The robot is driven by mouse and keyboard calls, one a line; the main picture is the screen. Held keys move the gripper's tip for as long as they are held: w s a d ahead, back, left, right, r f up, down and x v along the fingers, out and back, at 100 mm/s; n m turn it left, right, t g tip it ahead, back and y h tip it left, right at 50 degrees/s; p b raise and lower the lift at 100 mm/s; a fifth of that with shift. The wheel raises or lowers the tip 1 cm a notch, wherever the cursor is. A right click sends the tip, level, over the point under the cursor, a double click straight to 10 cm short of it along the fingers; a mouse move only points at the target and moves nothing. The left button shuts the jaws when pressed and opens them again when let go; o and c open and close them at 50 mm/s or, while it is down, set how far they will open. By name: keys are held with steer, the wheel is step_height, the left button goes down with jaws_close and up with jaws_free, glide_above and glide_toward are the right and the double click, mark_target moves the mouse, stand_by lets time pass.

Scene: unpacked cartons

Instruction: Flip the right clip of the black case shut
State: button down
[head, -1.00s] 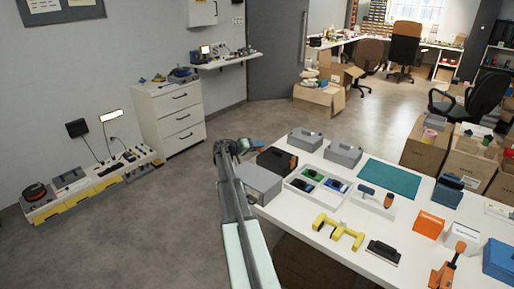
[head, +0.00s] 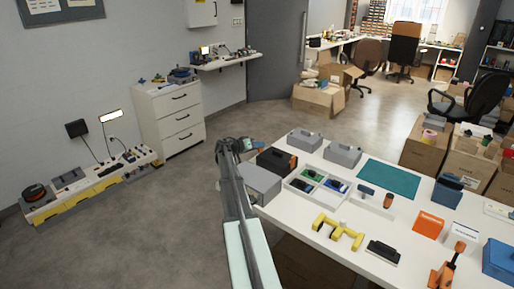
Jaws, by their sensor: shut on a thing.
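The black case (head: 275,161) with an orange-red right end stands at the table's far left corner in the head view. Its clips are too small to make out. My gripper (head: 247,144) is at the far end of my arm, just left of and behind the case. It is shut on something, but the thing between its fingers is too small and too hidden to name. I cannot tell whether the fingers touch the case.
A grey box (head: 260,182) stands in front of the case, close to my arm. Grey cases (head: 305,140) and a tray with small parts (head: 300,199) stand to the right. Yellow and black items lie nearer the front. The floor to the left is open.

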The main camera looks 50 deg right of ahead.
steer(key=shift+s+r+m+t, duration=0.1)
steer(key=shift+s+m+t, duration=0.1)
steer(key=shift+m+t, duration=0.45)
steer(key=c, duration=1.2)
jaws_free()
steer(key=shift+c, duration=0.2)
steer(key=shift+o, duration=0.2)
steer(key=v, duration=1.4)
steer(key=shift+d+r, duration=0.15)
steer(key=shift+r, duration=0.1)
steer(key=shift+w, duration=0.1)
